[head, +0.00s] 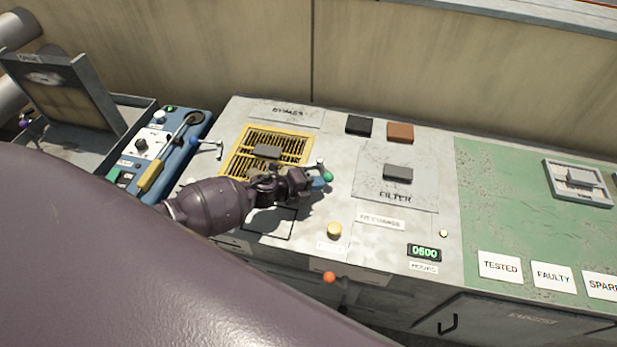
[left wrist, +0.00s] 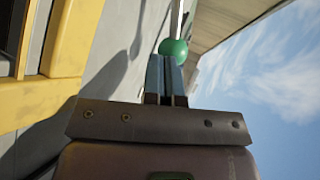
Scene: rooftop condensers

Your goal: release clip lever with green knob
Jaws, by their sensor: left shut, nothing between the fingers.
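The green knob (head: 327,176) is small and round, and sits at the right edge of the yellow-framed grille. In the left wrist view the green knob (left wrist: 173,47) is just beyond my fingertips, with a thin pale lever rod (left wrist: 177,18) running on past it. My left gripper (head: 319,182) is shut and empty, its bluish fingers side by side. In the left wrist view my left gripper (left wrist: 166,62) reaches the near side of the knob; I cannot tell whether they touch. The clip itself is mostly hidden by my gripper. My right gripper is not in view.
The yellow grille (head: 245,141) lies left of the knob. A yellow button (head: 334,230), the FILTER plate (head: 375,163) and a 0500 display (head: 424,252) are to the right and front. A blue tool panel (head: 181,147) stands left. The green mat (head: 520,220) has bare room.

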